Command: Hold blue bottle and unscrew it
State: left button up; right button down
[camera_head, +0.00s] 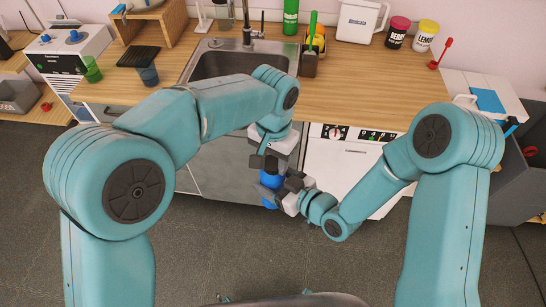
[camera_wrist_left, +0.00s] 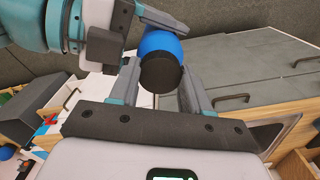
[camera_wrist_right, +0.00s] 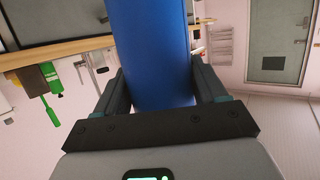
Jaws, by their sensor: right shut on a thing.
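The blue bottle (camera_head: 269,181) is upright in front of the sink cabinet, held off the floor. My right gripper (camera_head: 277,188) is shut on the bottle's body from the right side; in the right wrist view the blue body (camera_wrist_right: 158,50) fills the space between the fingers. The bottle's dark cap (camera_wrist_left: 161,73) faces up toward my left wrist camera. My left gripper (camera_wrist_left: 162,85) is above the bottle, pointing down, with its open fingers on either side of the cap. The left arm partly hides the bottle's top in the head view.
The wooden counter (camera_head: 365,88) with its sink (camera_head: 225,62) lies behind the bottle. A white dishwasher (camera_head: 345,160) stands close behind my right gripper. Cups, a green bottle (camera_head: 290,17) and jars (camera_head: 397,32) stand on the counter. The grey floor in front is clear.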

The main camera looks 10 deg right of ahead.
pick_arm(q)
jog(key=shift+r, duration=0.2)
dwell(0.7)
jog(key=shift+r, duration=0.95)
